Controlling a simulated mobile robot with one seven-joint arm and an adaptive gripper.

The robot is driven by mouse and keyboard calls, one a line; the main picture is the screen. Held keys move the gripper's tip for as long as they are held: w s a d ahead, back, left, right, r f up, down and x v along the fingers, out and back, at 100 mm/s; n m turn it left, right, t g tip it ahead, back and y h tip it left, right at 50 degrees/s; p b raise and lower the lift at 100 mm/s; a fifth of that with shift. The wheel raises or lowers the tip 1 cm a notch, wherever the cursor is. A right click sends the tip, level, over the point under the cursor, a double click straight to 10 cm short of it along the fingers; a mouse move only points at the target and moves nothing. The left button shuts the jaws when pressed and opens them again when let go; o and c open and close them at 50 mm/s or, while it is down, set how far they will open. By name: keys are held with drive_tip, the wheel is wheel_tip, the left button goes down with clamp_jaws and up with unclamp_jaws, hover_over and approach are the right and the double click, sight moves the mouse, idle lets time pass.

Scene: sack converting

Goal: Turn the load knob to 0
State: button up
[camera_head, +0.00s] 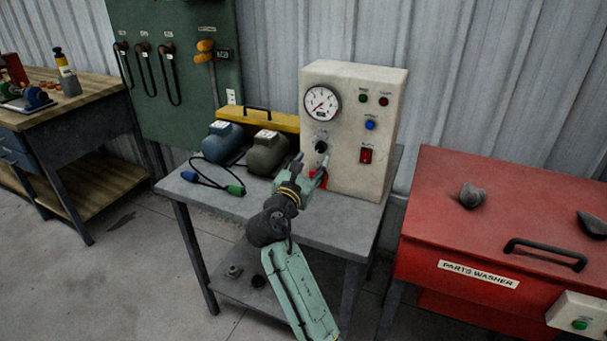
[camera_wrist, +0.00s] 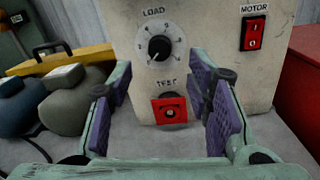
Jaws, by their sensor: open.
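The load knob (camera_wrist: 159,48) is a round black knob on a white dial marked with numbers, under the word LOAD. It is on the front of a cream test box (camera_head: 346,125). In the head view the knob (camera_head: 321,147) is below the round gauge. The exact number at its pointer is too small to tell. My gripper (camera_wrist: 168,95) is open and empty, its purple-padded fingers apart in front of the box, below the knob's height. In the head view my gripper (camera_head: 311,170) is close to the box's lower front. I cannot see it touching the knob.
A red TEST part (camera_wrist: 170,110) is right below the knob, between my fingers in the wrist view. A red motor switch (camera_wrist: 253,32) is to the right. Two motors (camera_head: 268,153) and a cable (camera_head: 215,178) lie left on the grey table (camera_head: 330,225). A red parts washer (camera_head: 500,215) stands right.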

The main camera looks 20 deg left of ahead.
drive_tip(key=s, duration=0.5)
drive_tip(key=shift+s, duration=0.3)
